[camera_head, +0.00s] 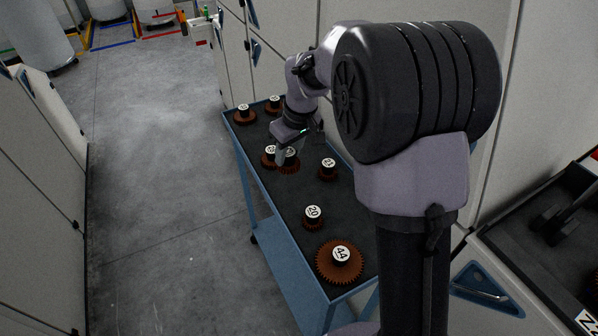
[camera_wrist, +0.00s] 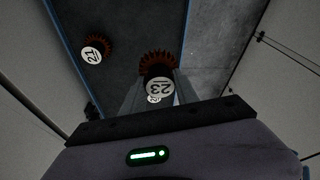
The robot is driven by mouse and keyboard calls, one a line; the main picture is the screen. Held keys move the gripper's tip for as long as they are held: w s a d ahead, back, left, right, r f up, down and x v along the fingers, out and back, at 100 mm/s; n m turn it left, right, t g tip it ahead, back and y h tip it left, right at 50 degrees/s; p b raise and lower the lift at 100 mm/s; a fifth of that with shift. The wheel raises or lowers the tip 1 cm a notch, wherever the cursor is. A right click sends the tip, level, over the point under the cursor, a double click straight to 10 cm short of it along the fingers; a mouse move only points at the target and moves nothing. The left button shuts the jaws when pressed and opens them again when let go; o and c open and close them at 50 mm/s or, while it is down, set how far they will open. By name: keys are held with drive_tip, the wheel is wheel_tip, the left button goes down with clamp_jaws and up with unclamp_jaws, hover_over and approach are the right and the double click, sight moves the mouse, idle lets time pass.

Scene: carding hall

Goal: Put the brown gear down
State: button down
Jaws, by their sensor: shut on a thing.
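My gripper (camera_head: 284,150) is shut on a brown gear (camera_head: 289,168) with a black hub and a white label. In the wrist view its label reads 23, and the toothed rim of this gear (camera_wrist: 157,61) shows beyond the hub between my fingers (camera_wrist: 157,90). The gear is over the dark top of the blue trolley (camera_head: 288,206). I cannot tell whether it touches the top.
A gear labelled 21 (camera_head: 328,172) stands to the right. Gears labelled 20 (camera_head: 313,222) and 44 (camera_head: 339,266) stand nearer. Two more gears (camera_head: 244,118) (camera_head: 274,105) are at the far end. Bare top lies between the gears. Cabinets (camera_head: 290,32) stand along the right.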

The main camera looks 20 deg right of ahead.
sight(291, 157)
drive_tip(key=f, duration=0.1)
drive_tip(key=w+d+f+b, duration=0.1)
drive_tip(key=f, duration=0.1)
drive_tip(key=shift+w, duration=0.15)
drive_tip(key=f, duration=0.2)
drive_tip(key=f+b, duration=0.1)
drive_tip(key=f, duration=0.1)
drive_tip(key=f+b, duration=0.1)
drive_tip(key=f, duration=0.2)
drive_tip(key=shift+s+a, duration=0.3)
drive_tip(key=shift+s, duration=0.05)
drive_tip(key=shift+b, duration=0.3)
drive_tip(key=shift+f, duration=0.2)
drive_tip(key=c, duration=0.9)
unclamp_jaws()
drive_tip(key=shift+r, duration=0.2)
